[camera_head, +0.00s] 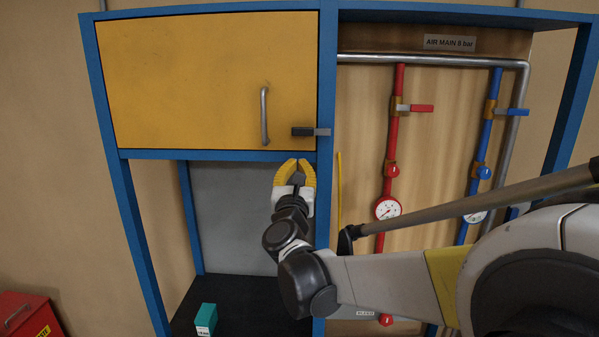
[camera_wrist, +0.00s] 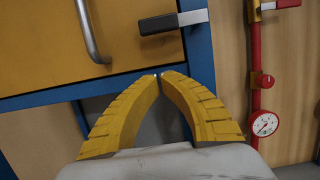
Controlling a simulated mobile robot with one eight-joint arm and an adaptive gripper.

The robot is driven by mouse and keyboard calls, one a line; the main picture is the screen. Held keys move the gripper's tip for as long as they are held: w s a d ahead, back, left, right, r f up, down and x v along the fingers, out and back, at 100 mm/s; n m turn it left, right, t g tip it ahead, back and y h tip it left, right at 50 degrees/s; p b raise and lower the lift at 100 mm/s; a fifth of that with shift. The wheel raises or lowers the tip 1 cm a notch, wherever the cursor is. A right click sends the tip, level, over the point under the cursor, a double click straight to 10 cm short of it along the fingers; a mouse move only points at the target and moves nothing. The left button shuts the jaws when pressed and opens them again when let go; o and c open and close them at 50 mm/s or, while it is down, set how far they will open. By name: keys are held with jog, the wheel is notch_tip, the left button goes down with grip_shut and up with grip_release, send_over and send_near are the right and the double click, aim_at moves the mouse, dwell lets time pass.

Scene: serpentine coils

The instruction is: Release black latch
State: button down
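The black latch (camera_head: 303,132) lies level across the lower right edge of the yellow cabinet door (camera_head: 200,75). Its grey end reaches over the blue post. In the wrist view the black latch (camera_wrist: 160,24) is above my fingertips, with its grey end to the right. My gripper (camera_head: 297,161) has yellow fingers and is just below the latch, apart from it in both views. In the wrist view the tips of my gripper (camera_wrist: 161,75) come together with nothing between them. The door is shut and has a grey bar handle (camera_head: 264,116) left of the latch.
Red and blue pipes with valves and a gauge (camera_head: 387,208) stand on the panel to the right. The blue post (camera_head: 327,80) divides door and panel. An open bay below the door holds a teal box (camera_head: 206,318). A red box (camera_head: 25,318) is at lower left.

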aim_at(299, 140)
jog(key=shift+x, duration=1.05)
jog(key=r+p, duration=0.1)
jog(key=r, duration=0.1)
jog(key=r+p, duration=0.1)
jog(key=r, duration=0.1)
jog(key=shift+s, duration=0.4)
jog(key=shift+w+f, duration=0.1)
jog(key=shift+w, duration=0.15)
jog(key=shift+s, duration=0.15)
